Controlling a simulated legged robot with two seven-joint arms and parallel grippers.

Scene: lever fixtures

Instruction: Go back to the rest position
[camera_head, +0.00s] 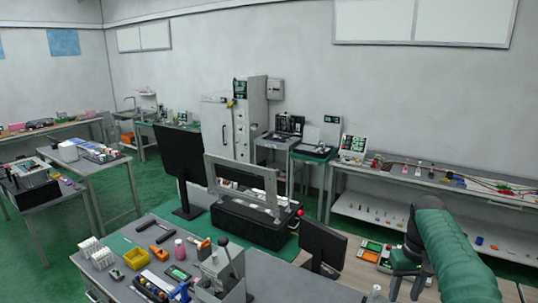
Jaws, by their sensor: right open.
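My right arm comes in from the right in a green sleeve. My right gripper (407,284) is dark, points down and is open, with nothing seen between its fingers. It hangs over the wooden-topped bench at the lower right. A grey lever fixture (222,272) with a black-tipped handle stands at the front of the grey workbench (130,232), well left of the gripper. A black machine with a metal frame (250,222) and a red knob stands behind it. My left gripper is not seen.
A dark monitor (323,247) stands left of my right gripper. Green and red items (372,250) lie close behind the gripper. Hand tools, a yellow tray (136,258) and white racks (92,250) crowd the grey workbench. A long shelf bench (440,184) runs along the back wall.

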